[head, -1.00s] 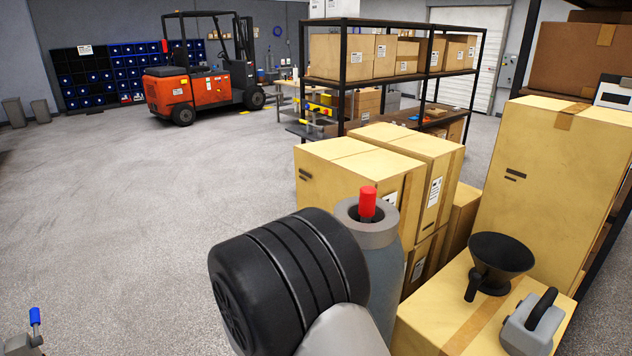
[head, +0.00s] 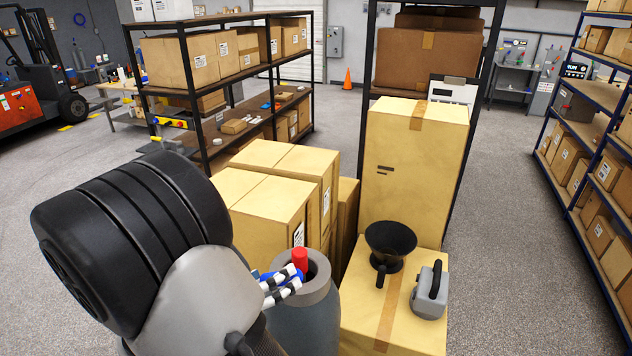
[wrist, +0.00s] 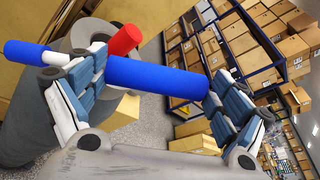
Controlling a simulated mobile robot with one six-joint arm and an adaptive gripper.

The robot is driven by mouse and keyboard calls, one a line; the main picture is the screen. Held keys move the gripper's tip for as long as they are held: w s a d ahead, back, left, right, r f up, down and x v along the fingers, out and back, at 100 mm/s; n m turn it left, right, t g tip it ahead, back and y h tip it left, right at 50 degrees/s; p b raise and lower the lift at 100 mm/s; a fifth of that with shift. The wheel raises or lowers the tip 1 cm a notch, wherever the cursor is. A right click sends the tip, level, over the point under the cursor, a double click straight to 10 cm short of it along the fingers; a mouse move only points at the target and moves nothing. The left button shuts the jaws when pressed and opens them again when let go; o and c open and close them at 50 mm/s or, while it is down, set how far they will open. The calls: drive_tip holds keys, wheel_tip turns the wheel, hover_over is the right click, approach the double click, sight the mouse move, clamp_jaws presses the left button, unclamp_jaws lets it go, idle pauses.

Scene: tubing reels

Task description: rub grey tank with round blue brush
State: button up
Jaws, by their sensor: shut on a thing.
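The grey tank (head: 310,328) stands upright at the lower middle of the head view, with a collar and a red top (head: 300,259). In the wrist view the tank (wrist: 32,128) is at the left, behind the fingers. My gripper (head: 283,285) is beside the tank's top and overlaps its collar in the head view. The round blue brush (wrist: 150,76) lies across the gripper, with a white neck and a blue end past the left finger. My gripper (wrist: 155,97) is shut on it. The head view shows only a bit of its blue. I cannot tell whether the brush touches the tank.
Cardboard boxes (head: 270,205) stand close behind the tank. A box to its right (head: 362,325) bears a black funnel (head: 388,246) and a grey handled object (head: 428,292). Shelving (head: 222,122) stands behind, with more shelves (head: 592,110) at far right. Floor between is clear (head: 490,240).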

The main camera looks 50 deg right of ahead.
drive_tip(key=s+d+r+g+h+p, duration=0.1)
drive_tip(key=s+d+r+g+p, duration=0.3)
drive_tip(key=r, duration=0.4)
drive_tip(key=s+d+r+g+p, duration=0.1)
drive_tip(key=s+r+p, duration=0.2)
drive_tip(key=r+p, duration=0.4)
drive_tip(key=shift+s+f+b, duration=0.2)
drive_tip(key=shift+f+b, duration=0.55)
drive_tip(key=shift+f, duration=1.25)
